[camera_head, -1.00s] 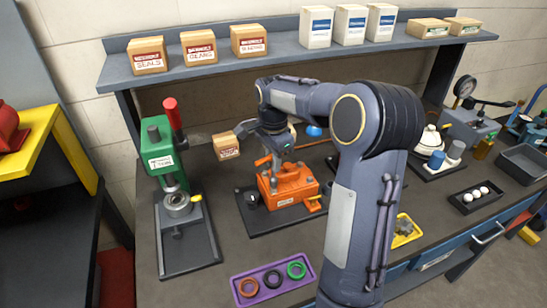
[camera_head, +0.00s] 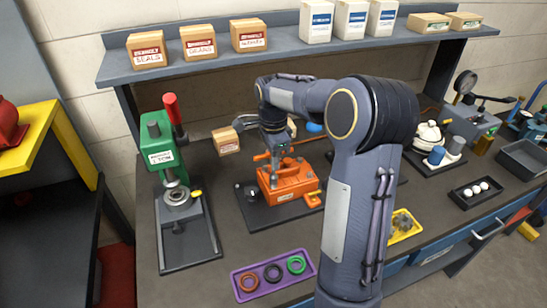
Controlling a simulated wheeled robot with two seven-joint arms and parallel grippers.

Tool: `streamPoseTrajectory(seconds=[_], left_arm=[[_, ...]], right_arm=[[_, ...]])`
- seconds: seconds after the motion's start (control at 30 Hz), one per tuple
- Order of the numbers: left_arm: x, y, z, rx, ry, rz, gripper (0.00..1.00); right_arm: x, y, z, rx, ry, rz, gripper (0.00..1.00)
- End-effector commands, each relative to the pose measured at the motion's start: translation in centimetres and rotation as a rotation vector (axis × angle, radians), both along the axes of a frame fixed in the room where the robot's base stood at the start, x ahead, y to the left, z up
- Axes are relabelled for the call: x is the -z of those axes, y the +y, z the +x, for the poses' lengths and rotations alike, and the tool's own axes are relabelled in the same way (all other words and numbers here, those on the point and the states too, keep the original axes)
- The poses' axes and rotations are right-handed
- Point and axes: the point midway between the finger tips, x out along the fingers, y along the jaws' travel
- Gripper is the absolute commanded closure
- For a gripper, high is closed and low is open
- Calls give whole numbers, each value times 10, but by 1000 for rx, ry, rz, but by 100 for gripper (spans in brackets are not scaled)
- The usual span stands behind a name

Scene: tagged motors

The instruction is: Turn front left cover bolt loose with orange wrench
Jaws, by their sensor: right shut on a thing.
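The orange motor housing (camera_head: 290,186) sits on a dark base plate (camera_head: 262,216) in the middle of the bench. My right gripper (camera_head: 275,158) points down just above the housing's left part. It is shut on the orange wrench (camera_head: 262,157), of which only a small piece shows beside the fingers. The wrench is at the top of the housing, but I cannot tell whether it sits on a bolt. The cover bolts are too small and too hidden by the gripper to tell apart. My left gripper is not in view.
A green press (camera_head: 160,150) with a red handle stands on the left. A purple tray (camera_head: 273,288) with rings lies in front, and a yellow tray (camera_head: 405,238) lies right of my arm. A small box (camera_head: 227,142) stands behind. A shelf (camera_head: 280,54) with boxes runs above.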

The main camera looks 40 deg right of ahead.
Motion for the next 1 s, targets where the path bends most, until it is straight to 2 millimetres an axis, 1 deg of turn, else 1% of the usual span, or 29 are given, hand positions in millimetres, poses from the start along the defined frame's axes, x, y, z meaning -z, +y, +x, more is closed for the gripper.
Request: streamPoseTrajectory(seconds=[0.03,0.33,0.77,0.87,0.97,1.0], left_arm=[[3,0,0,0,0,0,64],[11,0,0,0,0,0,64],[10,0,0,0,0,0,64],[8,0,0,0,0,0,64],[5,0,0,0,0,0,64],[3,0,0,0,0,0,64]], right_arm=[[4,0,0,0,0,0,100],[17,0,0,-1,0,0,100],[17,0,0,-22,0,0,100],[17,0,0,-107,1,0,100],[17,0,0,-272,1,0,100],[17,0,0,-357,1,1,100]])
